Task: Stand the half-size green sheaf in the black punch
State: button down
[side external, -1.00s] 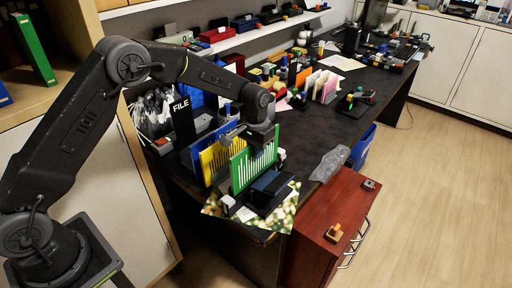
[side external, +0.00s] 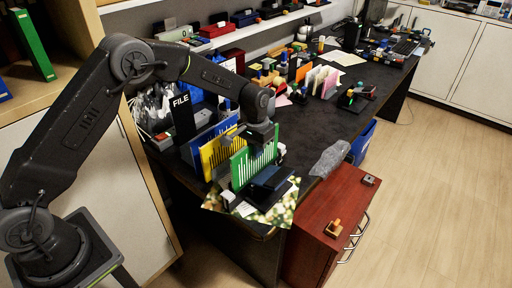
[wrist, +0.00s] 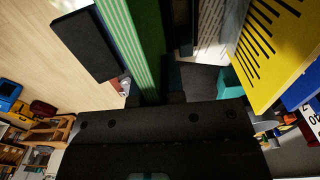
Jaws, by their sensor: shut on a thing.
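The green sheaf (side external: 240,172), with white stripes on its face, stands upright near the front corner of the dark desk. My gripper (side external: 257,147) is above it and shut on its top edge. In the wrist view the sheaf (wrist: 128,35) runs away between my fingertips (wrist: 153,98). The black punch (side external: 272,181) sits right beside the sheaf on the picture mat; a flat black part, likely the punch, shows in the wrist view (wrist: 84,45). The sheaf hides part of the punch, and I cannot tell whether its lower edge is in it.
A yellow striped sheaf (side external: 214,155) and a blue one (side external: 200,140) stand close behind to the left. A black FILE box (side external: 182,112) is further left. The patterned mat (side external: 283,213) lies at the desk corner. A red drawer cabinet (side external: 325,220) stands to the right.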

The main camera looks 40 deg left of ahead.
jog(key=shift+f, duration=0.1)
jog(key=shift+f, duration=0.65)
jog(key=shift+f, duration=0.1)
dwell(0.3)
jog(key=shift+f, duration=0.35)
jog(key=c, duration=1.1)
grip_release()
jog(key=shift+c, duration=0.2)
notch_tip(320, 180, up, 14)
jog(key=shift+f, duration=0.1)
